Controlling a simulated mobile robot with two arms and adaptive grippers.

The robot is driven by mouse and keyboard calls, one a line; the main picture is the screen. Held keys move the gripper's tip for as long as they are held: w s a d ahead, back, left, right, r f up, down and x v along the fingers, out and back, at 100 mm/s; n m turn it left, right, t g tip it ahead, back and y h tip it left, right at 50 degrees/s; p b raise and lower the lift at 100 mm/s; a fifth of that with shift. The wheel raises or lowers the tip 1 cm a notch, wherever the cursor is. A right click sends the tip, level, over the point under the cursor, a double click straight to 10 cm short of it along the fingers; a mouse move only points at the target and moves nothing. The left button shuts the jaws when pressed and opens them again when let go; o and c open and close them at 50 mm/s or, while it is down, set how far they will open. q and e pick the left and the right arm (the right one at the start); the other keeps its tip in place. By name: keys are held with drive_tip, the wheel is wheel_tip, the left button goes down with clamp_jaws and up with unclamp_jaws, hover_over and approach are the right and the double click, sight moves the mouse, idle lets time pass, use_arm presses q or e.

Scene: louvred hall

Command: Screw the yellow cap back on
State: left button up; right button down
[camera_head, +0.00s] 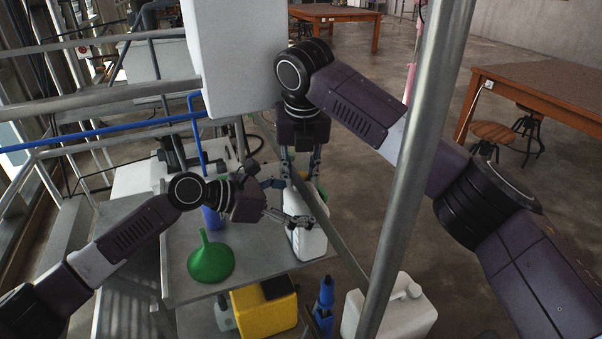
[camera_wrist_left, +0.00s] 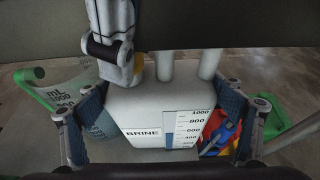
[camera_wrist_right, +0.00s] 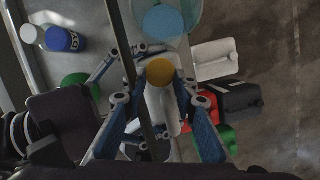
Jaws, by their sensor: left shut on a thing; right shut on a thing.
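A white jug labelled BRINE (camera_wrist_left: 150,105) stands on the grey table and shows in the head view (camera_head: 308,240). My left gripper (camera_head: 278,203) is shut on the jug's body from the left, its fingers on either side in the left wrist view (camera_wrist_left: 160,125). My right gripper (camera_head: 303,178) points down from above the jug. In the right wrist view the yellow cap (camera_wrist_right: 160,72) lies between the right gripper's fingers, which are shut on it, over the white jug. I cannot tell whether the cap touches the neck.
A green funnel (camera_head: 211,262) and a blue container (camera_head: 212,218) stand left of the jug. A metal post (camera_head: 415,170) rises close by my right arm. A white box (camera_head: 235,55) is behind. A yellow container (camera_head: 265,312) and a white canister (camera_head: 405,308) are lower, in front.

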drive_tip(key=shift+w+d, duration=0.1)
drive_tip(key=shift+d, duration=0.1)
drive_tip(key=c, duration=1.5)
unclamp_jaws()
drive_tip(key=shift+c, duration=0.2)
drive_tip(key=shift+a+r, duration=0.1)
drive_tip(key=shift+r, duration=0.15)
wheel_tip(320, 180, up, 4)
drive_tip(key=shift+r, duration=0.15)
drive_tip(key=shift+o, duration=0.5)
drive_tip(key=shift+s, duration=0.2)
